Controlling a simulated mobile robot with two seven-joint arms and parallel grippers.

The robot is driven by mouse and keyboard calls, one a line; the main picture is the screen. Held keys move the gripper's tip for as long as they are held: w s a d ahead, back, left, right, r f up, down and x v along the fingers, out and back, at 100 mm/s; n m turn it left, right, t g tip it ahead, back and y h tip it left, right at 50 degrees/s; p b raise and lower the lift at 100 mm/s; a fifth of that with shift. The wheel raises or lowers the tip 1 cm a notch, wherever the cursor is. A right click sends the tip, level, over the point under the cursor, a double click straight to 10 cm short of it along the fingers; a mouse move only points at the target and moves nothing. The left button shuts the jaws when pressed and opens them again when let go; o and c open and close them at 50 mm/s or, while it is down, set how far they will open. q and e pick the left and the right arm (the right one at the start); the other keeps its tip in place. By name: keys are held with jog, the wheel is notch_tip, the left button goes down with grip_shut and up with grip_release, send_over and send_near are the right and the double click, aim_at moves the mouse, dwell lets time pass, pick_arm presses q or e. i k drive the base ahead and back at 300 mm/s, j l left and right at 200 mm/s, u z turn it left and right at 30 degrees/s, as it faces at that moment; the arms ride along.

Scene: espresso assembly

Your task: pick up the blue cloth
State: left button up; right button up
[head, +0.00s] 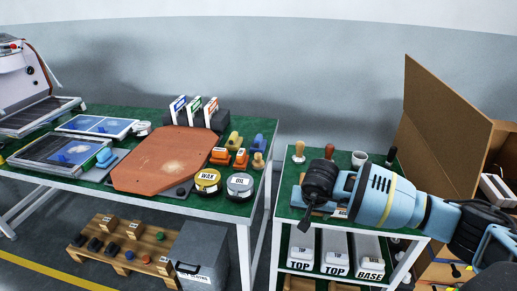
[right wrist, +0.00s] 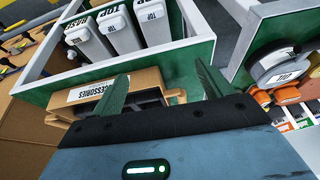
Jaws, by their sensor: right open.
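I cannot make out a blue cloth for certain. A small light-blue item (head: 105,157) lies on the left table beside the orange-brown board, too small to identify as cloth. My right gripper (head: 306,216) points down over the green top of the right table. In the right wrist view my right gripper (right wrist: 163,82) has its two green fingers wide apart with nothing held between them. A cardboard box labelled accessories (right wrist: 118,88) shows below and beyond the fingers. My left gripper is not in view.
The left table (head: 262,135) holds the orange-brown board (head: 165,160), a wax tin (head: 207,180) and another round tin (head: 240,185). Tampers and cups stand behind my right arm. White bins (head: 301,248) sit on the right table's lower shelf. A brown panel (head: 435,120) rises at right.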

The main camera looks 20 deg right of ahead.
aim_at(258, 144)
jog(key=i, duration=1.5)
